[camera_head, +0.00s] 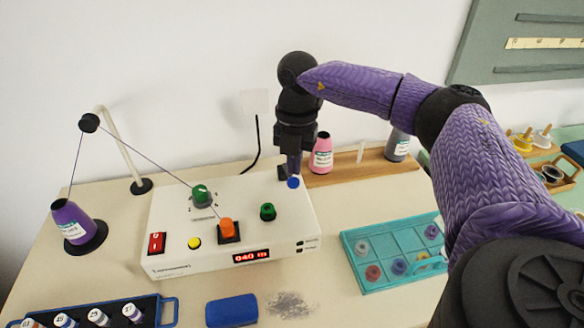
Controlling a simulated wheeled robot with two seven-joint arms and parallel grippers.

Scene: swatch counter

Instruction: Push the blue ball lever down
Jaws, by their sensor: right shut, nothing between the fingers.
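The blue ball (293,183) of the lever shows at the back right of the white machine (190,262). It is small, and its stem and slot cannot be made out. My right gripper (289,171) points down from above and is shut and empty. Its fingertips are just above and behind the blue ball in the picture; whether they touch it I cannot tell. My left gripper is not in view.
The machine also carries a red switch (157,243), a yellow button (194,243), an orange knob (228,229) and a green knob (268,211). A pink bottle (321,154) stands behind my gripper. A teal tray (385,285) lies at right.

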